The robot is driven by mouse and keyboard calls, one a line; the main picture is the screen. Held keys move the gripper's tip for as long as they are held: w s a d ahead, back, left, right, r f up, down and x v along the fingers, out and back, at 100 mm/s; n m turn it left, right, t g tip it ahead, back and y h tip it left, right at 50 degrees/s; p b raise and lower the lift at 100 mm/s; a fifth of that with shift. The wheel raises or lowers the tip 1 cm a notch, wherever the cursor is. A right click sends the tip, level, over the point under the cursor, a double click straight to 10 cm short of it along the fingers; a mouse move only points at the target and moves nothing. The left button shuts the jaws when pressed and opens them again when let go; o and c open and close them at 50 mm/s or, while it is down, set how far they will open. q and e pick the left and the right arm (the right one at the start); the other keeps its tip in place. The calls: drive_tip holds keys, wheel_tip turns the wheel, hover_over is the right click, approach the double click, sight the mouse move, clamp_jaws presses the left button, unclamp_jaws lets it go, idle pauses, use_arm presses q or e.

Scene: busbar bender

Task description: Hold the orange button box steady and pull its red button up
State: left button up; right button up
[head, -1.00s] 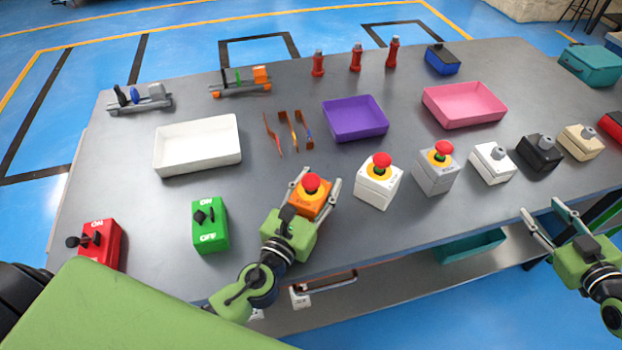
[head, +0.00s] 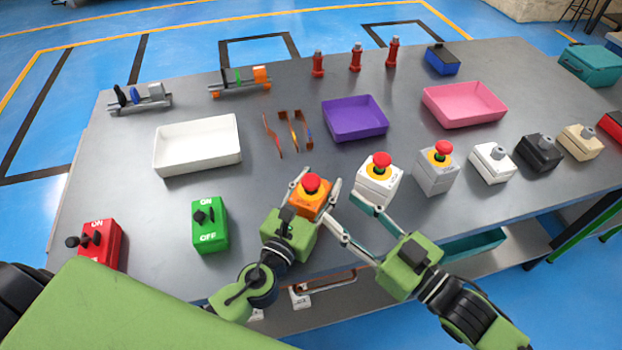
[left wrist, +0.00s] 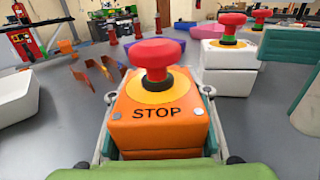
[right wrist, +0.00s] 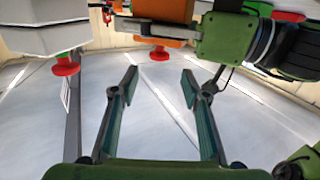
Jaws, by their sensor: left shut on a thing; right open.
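The orange button box (head: 308,202) stands on the grey table, its red mushroom button (head: 312,182) on a yellow disc on top. My left gripper (head: 318,184) is shut on the box, one finger along each side. In the left wrist view the box (left wrist: 157,130) shows the word STOP, and its red button (left wrist: 157,58) is upright and uncovered. My right gripper (head: 343,203) is open and empty, just right of the box. In the right wrist view its fingers (right wrist: 159,80) are spread apart, with the red button (right wrist: 160,53) beyond the gap, not touched.
A white box with a red button (head: 379,182) stands close beside my right fingertips. A grey box with a red button (head: 437,172) is further right. A green ON/OFF box (head: 210,230) stands to the left. A purple tray (head: 355,120) lies behind.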

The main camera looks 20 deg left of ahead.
sight(317, 187)
drive_tip(key=x, duration=1)
drive_tip(key=shift+w+a, duration=0.25)
clamp_jaws()
